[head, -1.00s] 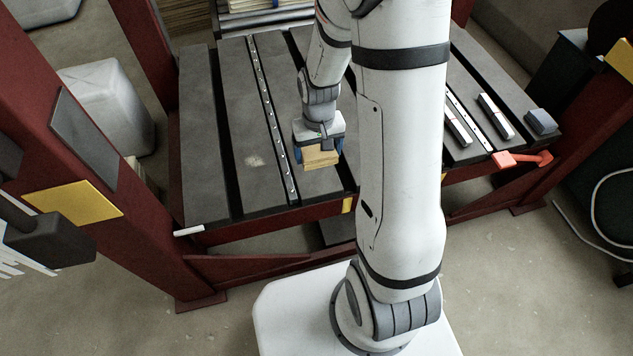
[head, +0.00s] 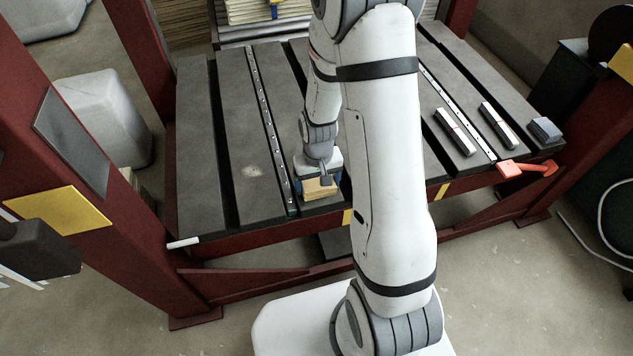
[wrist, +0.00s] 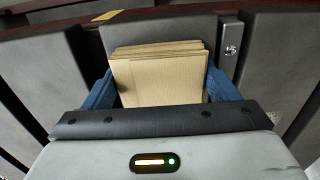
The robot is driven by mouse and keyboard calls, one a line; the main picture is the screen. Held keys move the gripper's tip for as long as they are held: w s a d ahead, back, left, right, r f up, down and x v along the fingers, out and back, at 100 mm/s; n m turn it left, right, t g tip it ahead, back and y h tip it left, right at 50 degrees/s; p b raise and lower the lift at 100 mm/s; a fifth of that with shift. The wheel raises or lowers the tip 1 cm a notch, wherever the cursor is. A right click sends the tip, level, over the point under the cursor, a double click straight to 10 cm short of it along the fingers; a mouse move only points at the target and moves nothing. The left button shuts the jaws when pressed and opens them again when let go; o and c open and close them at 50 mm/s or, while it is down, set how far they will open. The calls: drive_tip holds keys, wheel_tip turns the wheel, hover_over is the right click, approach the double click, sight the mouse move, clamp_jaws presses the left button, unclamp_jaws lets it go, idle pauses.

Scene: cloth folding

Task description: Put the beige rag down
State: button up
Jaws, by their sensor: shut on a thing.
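The beige rag (head: 320,188) is a folded, layered bundle at the end of my arm, low over the front part of the dark slotted table (head: 225,150). In the wrist view the rag (wrist: 160,78) sits between the two blue fingers of my gripper (wrist: 160,92). My gripper (head: 319,182) is shut on it and points down. The rag looks at or just above the table surface; I cannot tell whether it touches. Part of the rag is hidden by the gripper body.
Two pale bars (head: 497,126) and a blue-grey block (head: 545,130) lie on the table's right side. A red-orange tool (head: 527,168) lies at the front right edge. A white stick (head: 184,243) is at the front left corner. The table's left part is clear.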

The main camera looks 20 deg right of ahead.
sight(318, 182)
drive_tip(key=o, duration=1)
drive_tip(key=shift+o, duration=0.2)
wheel_tip(318, 182, up, 13)
drive_tip(key=p, duration=0.5)
drive_tip(key=s+r+t, duration=0.1)
drive_tip(key=s+r, duration=1.2)
drive_tip(key=r, duration=0.1)
drive_tip(key=shift+s+a, duration=0.15)
drive_tip(key=shift+s, duration=0.2)
